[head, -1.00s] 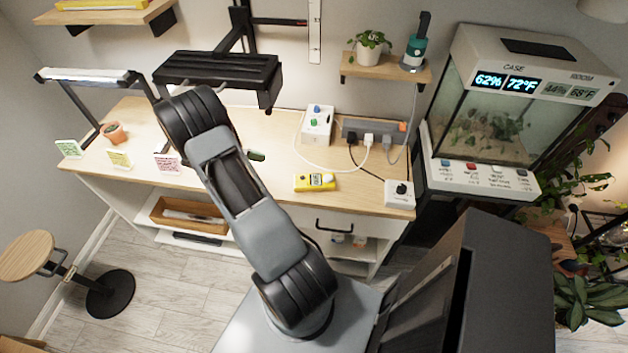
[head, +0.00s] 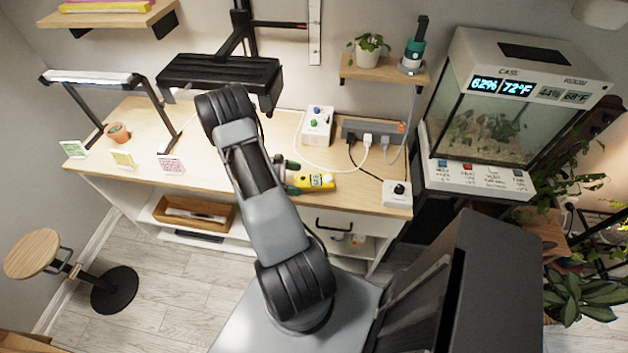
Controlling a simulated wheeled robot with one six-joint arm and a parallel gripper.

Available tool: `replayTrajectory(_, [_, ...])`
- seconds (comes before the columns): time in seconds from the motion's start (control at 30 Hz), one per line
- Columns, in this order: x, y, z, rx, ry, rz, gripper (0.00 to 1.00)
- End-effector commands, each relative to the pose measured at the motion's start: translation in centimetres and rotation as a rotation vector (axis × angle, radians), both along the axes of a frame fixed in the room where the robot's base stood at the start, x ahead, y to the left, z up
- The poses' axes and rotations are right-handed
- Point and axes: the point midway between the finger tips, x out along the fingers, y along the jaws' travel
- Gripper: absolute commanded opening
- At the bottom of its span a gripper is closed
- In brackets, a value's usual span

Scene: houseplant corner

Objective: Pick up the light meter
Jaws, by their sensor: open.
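The light meter (head: 318,181) is a yellow device with a pale display, lying near the front edge of the wooden bench. My gripper (head: 292,177) shows its dark green fingertips at the left end of the meter, one on the far side and one on the near side. The fingers are apart, and the meter's left end appears to lie between them. Whether they touch it I cannot tell. My arm hides the rest of the gripper.
A white box with knobs (head: 317,126), a power strip (head: 373,131) with cables and a white plug box (head: 397,194) stand behind and right of the meter. Small cards (head: 171,164) and a terracotta pot (head: 117,132) are at left.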

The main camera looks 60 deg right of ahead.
Motion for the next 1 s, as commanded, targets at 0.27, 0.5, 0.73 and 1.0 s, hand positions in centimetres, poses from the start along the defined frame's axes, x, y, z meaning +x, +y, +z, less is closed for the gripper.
replayTrajectory(0.27, [-2.1, -1.1, -0.9, 0.000, 0.000, -0.001, 0.96])
replayTrajectory(0.5, [-2.2, -1.2, -1.0, 0.000, -0.001, 0.000, 0.96])
replayTrajectory(0.73, [-2.2, -1.2, -1.0, 0.000, -0.001, 0.000, 0.76])
replayTrajectory(1.0, [-2.2, -1.2, -1.0, 0.000, -0.001, 0.000, 0.50])
